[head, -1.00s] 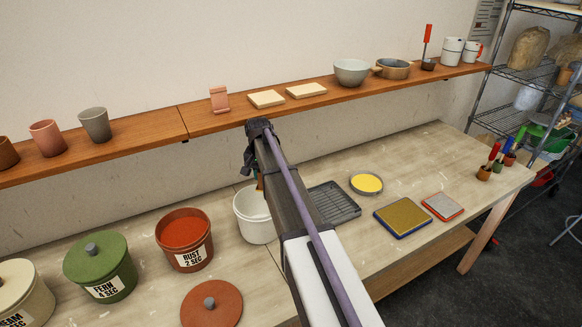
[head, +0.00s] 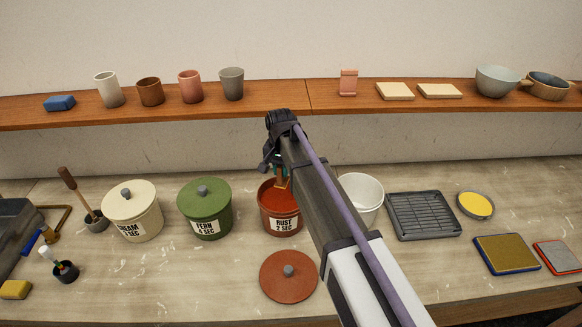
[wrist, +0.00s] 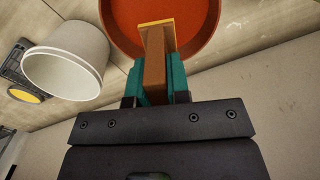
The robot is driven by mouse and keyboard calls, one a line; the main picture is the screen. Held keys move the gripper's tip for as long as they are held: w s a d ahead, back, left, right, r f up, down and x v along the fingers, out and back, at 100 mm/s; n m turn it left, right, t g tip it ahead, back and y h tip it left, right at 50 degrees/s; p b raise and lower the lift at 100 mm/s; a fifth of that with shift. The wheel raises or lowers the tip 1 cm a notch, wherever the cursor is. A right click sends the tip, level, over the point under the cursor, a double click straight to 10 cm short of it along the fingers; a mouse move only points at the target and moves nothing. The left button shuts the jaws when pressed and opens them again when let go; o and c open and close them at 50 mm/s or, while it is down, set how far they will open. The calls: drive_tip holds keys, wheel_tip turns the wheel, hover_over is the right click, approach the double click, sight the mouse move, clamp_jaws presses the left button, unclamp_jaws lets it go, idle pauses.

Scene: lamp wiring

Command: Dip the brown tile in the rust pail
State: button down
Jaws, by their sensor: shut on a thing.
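The rust pail (head: 281,221) stands open on the bench, labelled "RUST 2 SEC", with red-brown glaze inside. My gripper (wrist: 154,72) has teal fingers and is shut on the brown tile (wrist: 154,45). The tile has a yellowish strip along its far end. In the wrist view the tile points into the open mouth of the rust pail (wrist: 205,40), over the glaze. I cannot tell whether its end touches the glaze. In the head view my arm hides part of the gripper and the pail's right side.
The rust lid (head: 287,277) lies in front of the pail. The lidded fern pail (head: 205,208) stands close on the left. A white bucket (head: 361,194) stands close on the right, then a dark rack (head: 424,215). A shelf (head: 285,98) runs along the wall behind.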

sight(282, 185)
wheel_tip(282, 185, down, 8)
drive_tip(key=b, duration=0.8)
drive_tip(key=shift+r, duration=0.1)
drive_tip(key=shift+f+b, duration=2.55)
drive_tip(key=shift+f, duration=0.1)
wheel_tip(282, 185, up, 6)
drive_tip(key=p, duration=0.6)
drive_tip(key=shift+r, duration=0.15)
